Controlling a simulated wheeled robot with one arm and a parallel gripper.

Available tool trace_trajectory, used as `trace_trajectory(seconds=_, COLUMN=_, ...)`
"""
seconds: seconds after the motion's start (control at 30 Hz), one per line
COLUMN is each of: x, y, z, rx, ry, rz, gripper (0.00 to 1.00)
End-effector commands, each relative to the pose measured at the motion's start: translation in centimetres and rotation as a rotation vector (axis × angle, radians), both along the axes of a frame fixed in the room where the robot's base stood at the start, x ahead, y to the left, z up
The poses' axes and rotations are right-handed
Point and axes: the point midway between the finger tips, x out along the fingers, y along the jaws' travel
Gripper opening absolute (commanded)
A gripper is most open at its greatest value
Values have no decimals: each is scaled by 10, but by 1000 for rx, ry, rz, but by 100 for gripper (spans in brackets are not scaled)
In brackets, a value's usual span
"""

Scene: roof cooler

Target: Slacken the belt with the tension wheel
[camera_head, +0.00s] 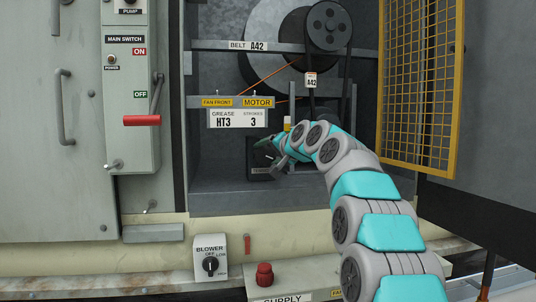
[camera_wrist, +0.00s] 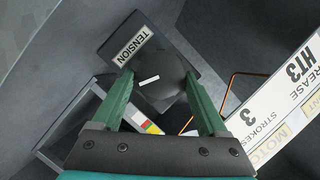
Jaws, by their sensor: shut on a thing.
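The tension wheel (camera_wrist: 160,80) is a dark round knob with a white mark, in front of a dark plate with a TENSION label (camera_wrist: 133,47). My gripper (camera_wrist: 160,95) has its two green fingers on either side of the wheel and is shut on it. In the head view my gripper (camera_head: 270,148) reaches into the open cabinet, low on the left, and mostly hides the wheel. The black belt (camera_head: 348,85) runs down from a dark pulley (camera_head: 329,26) at the top and carries an A42 tag (camera_head: 311,81). Its lower end is hidden behind my arm.
A grease sign (camera_head: 238,118) hangs on a rail just above my gripper. A yellow mesh guard (camera_head: 420,80) stands open at the right. The main switch box (camera_head: 130,85) with its red handle (camera_head: 141,120) is left of the opening. A blower switch (camera_head: 210,262) sits below.

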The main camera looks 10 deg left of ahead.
Motion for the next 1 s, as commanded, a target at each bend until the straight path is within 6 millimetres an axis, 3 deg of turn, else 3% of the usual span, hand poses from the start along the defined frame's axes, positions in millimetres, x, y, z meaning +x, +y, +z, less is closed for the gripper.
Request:
trace_trajectory(seconds=0.23, x=0, y=2, z=-4, rx=-4, ry=7, rz=4, gripper=21)
trace_trajectory(seconds=0.27, x=0, y=2, z=-4, rx=-3, ry=8, rz=3, gripper=79)
trace_trajectory(seconds=0.43, x=0, y=1, z=-3, rx=-1, ry=5, rz=2, gripper=98)
trace_trajectory(seconds=1.0, x=-10, y=-6, z=3, rx=1, ry=1, rz=1, gripper=100)
